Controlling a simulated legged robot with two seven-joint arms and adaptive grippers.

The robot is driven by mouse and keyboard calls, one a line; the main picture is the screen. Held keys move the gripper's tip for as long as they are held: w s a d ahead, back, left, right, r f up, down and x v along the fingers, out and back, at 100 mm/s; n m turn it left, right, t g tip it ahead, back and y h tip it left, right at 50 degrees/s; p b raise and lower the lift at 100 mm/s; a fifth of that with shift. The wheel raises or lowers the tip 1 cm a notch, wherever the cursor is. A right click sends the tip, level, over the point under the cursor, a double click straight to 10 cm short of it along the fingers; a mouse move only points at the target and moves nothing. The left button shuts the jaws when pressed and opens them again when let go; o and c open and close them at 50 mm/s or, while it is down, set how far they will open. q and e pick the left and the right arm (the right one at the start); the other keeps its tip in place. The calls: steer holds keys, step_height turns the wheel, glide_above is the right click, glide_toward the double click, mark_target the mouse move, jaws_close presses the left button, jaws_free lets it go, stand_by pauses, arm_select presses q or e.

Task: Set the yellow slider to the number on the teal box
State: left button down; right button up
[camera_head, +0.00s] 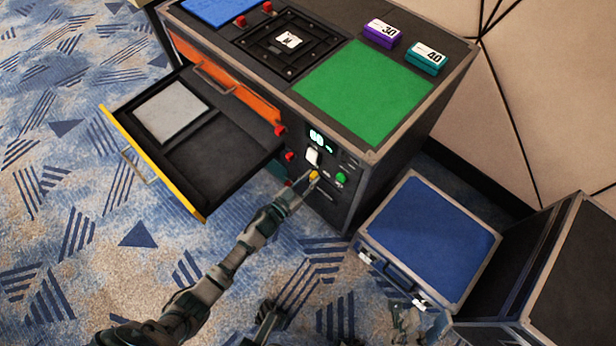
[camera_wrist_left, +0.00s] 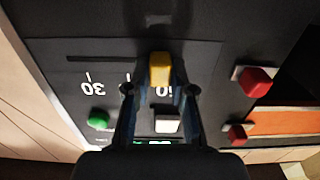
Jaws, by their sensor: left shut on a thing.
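The yellow slider (camera_head: 314,175) sits on the front panel of the black console, low near its right corner. In the left wrist view the yellow slider knob (camera_wrist_left: 160,70) is between my left fingertips, at the slot. My left gripper (camera_head: 308,183) is shut on it. The scale reads upside down there: "30" shows to the left, and another number by the knob is partly hidden by my fingers. The teal box (camera_head: 426,58), marked 40, is on the console top at the back right. My right gripper (camera_head: 405,320) shows small at the bottom edge; its jaws are unclear.
A purple box (camera_head: 382,32) marked 30 stands beside the teal box. A green button (camera_head: 340,179), white switch (camera_head: 312,157) and lit display (camera_head: 317,136) surround the slider. An open drawer (camera_head: 200,205) juts out at left. A blue-topped case (camera_head: 430,240) stands right.

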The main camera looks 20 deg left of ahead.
mark_target(326, 180)
arm_select(q)
steer(key=d, duration=0.2)
steer(key=s+d, duration=0.1)
steer(key=shift+d+r, duration=0.25)
steer(key=shift+r, duration=0.1)
steer(key=shift+d+r, duration=0.15)
steer(key=shift+d, duration=0.2)
steer(key=c, duration=1.2)
jaws_free()
steer(key=shift+o, duration=1)
steer(key=shift+a+f, duration=0.2)
steer(key=shift+f, duration=0.05)
steer(key=shift+s, duration=0.1)
steer(key=shift+s+a+f, duration=0.1)
steer(key=shift+s+a, duration=0.05)
steer(key=shift+s, duration=0.1)
steer(key=v, duration=1.1)
steer(key=shift+s, duration=0.15)
